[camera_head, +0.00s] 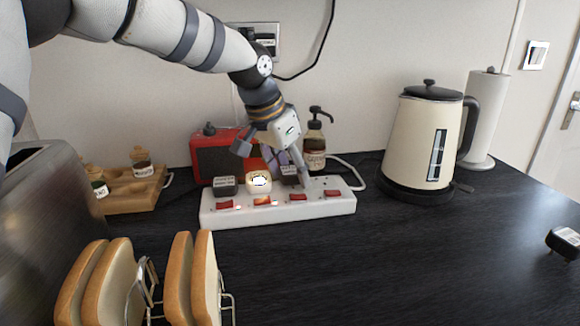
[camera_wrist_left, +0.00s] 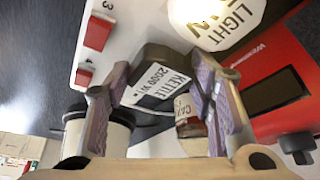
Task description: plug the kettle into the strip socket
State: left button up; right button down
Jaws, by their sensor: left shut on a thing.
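The white strip socket (camera_head: 278,212) lies on the dark worktop with a row of red switches. My left gripper (camera_head: 277,165) is over its third position from the left. It is shut on a black plug labelled "KETTLE 2000 W" (camera_wrist_left: 165,76), which shows between both fingers in the left wrist view. In the head view the kettle plug (camera_head: 290,176) is at the strip's top face; I cannot tell whether it is fully seated. The cream kettle (camera_head: 422,140) stands upright on its black base at the right. My right gripper is not in view.
A dark plug (camera_head: 225,186) and a pale LIGHT plug (camera_head: 258,181) sit in the strip's left positions. A red appliance (camera_head: 210,152) and a pump bottle (camera_head: 314,145) stand behind. Toast in a rack (camera_head: 150,285) is in front. Another black plug (camera_head: 564,242) lies far right.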

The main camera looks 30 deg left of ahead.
pick_arm(q)
jog(key=shift+s+f, duration=0.1)
jog(key=shift+f, duration=0.4)
jog(key=shift+s+f, duration=0.2)
jog(key=shift+f, duration=0.5)
jog(key=o, duration=1.1)
jog(key=shift+o, duration=0.7)
jog(key=shift+w+f, duration=0.15)
jog(key=shift+w, duration=0.05)
jog(key=shift+r, duration=0.2)
jog(key=v, duration=1.2)
jog(key=shift+w+r, duration=0.2)
jog(key=shift+r, duration=0.2)
jog(key=shift+d+f, duration=0.1)
